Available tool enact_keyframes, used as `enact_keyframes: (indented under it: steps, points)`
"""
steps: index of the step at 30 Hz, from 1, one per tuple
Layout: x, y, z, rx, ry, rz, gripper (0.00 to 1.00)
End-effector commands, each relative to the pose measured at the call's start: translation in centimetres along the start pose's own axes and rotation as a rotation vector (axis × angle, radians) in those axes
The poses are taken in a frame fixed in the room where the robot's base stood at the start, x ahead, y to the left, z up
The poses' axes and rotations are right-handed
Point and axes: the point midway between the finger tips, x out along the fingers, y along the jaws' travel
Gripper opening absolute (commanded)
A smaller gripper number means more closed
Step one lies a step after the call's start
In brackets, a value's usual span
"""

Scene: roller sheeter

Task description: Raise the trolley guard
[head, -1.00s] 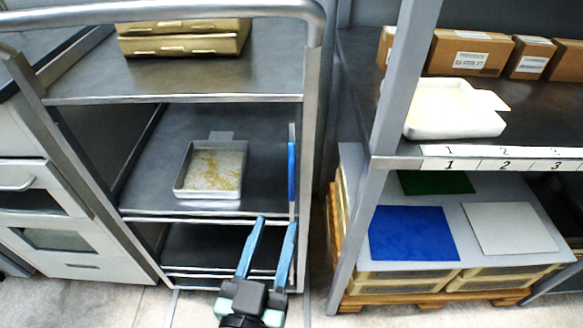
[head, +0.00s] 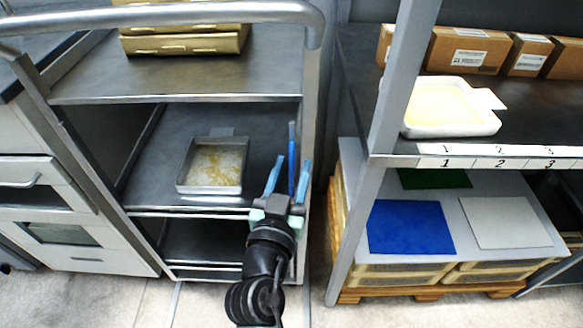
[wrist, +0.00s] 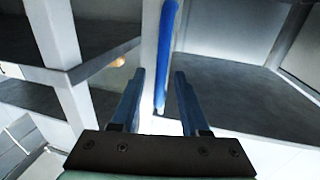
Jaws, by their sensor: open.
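The grey metal trolley (head: 308,120) stands at left with stacked shelves. A blue upright grip (head: 291,158) is at the right side of its front, beside the right post. Thin rails (head: 185,214) cross the front below the middle shelf; which part is the guard I cannot tell. My gripper (head: 289,176) is open, its two blue-grey fingers on either side of the blue grip in the head view. In the wrist view the blue grip (wrist: 165,50) runs between the fingers and past their tips. Contact is not clear.
A pale tray (head: 212,165) with yellow bits sits on the trolley's middle shelf. Golden boxes (head: 185,38) lie on top. A rack (head: 358,230) at right holds a white dish (head: 450,108) and cartons. A floor gap separates rack and trolley.

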Motion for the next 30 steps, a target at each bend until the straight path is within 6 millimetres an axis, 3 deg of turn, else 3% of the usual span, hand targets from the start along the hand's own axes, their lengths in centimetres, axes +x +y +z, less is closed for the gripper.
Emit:
enact_keyframes:
  steps: [5,13,30]
  points:
    - [-0.01,0.01,0.01,0.0,0.0,0.0,0.45]
    - [-0.03,0.0,0.0,0.0,0.0,0.0,0.0]
    - [-0.05,-0.01,0.01,0.0,0.0,0.0,0.0]
